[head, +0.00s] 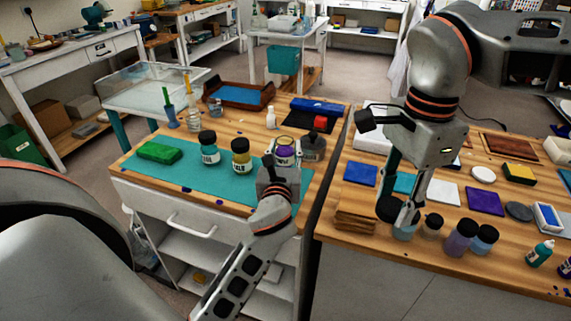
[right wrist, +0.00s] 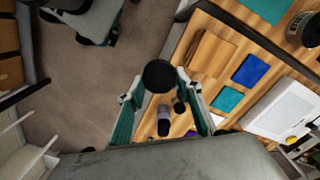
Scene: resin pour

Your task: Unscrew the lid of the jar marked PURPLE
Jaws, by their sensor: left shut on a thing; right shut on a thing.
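The jar with purple contents (head: 284,154) stands at the right end of the teal mat, with a white label and an open, lidless top. My left gripper (head: 281,166) is shut on this jar and hides its lower part. My right gripper (head: 400,209) points down over the right table, shut on a round black lid (head: 388,208). The lid also shows as a dark disc in the right wrist view (right wrist: 160,75), between the fingertips. In the head view it is above the table beside a light-blue jar (head: 404,233).
A teal-labelled jar (head: 208,148) and a yellow jar (head: 241,158) with black lids stand on the mat, beside a green block (head: 159,152). A grey jar (head: 313,148) is close right of the held jar. Purple (head: 459,240) and blue (head: 485,240) jars stand right of my right gripper.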

